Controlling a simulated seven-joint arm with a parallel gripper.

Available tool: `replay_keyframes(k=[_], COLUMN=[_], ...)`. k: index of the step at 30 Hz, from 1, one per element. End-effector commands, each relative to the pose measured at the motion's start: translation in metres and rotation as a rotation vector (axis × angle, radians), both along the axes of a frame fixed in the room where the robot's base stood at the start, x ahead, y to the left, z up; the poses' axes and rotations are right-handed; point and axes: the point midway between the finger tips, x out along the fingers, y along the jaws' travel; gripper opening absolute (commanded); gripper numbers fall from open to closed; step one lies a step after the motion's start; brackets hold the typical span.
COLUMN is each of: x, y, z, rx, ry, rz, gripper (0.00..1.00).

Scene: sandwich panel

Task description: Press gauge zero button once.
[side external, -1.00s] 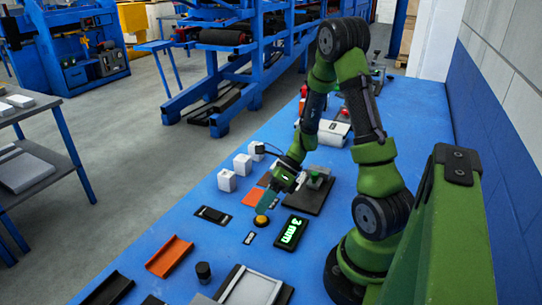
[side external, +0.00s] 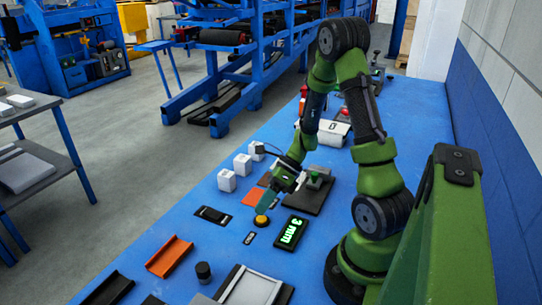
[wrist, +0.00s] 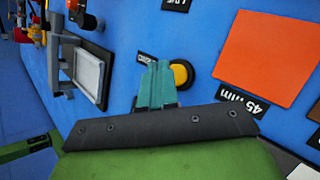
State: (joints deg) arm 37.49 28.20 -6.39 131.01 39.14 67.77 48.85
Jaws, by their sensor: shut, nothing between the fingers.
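The yellow button (side external: 261,220) sits on a dark base on the blue bench; it also shows in the wrist view (wrist: 181,74). A gauge display (side external: 291,232) with green text reading "3 mm" lies just right of the button. My gripper (side external: 265,207) is shut and empty, its teal fingers pointing down at the button. In the side view the fingertips are at or just above the button's top; I cannot tell whether they touch. In the wrist view the fingers (wrist: 158,77) overlap the button's left side and hide part of it.
A small label (side external: 249,238) lies beside the button. An orange panel (side external: 254,196) and white blocks (side external: 227,181) lie behind. An orange channel (side external: 169,257), a black knob (side external: 203,272) and a framed tray (side external: 252,289) are nearer the front. Bare blue bench (side external: 140,245) shows between them.

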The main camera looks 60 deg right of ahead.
Motion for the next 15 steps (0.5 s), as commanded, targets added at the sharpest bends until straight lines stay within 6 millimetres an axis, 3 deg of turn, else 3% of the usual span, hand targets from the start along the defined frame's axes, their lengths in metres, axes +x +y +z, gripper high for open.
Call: replay_keyframes(k=[15], x=[0.0002], y=[0.0001], z=[-0.0086], rx=[0.000], ry=[0.000], rz=[0.000], gripper=[0.00])
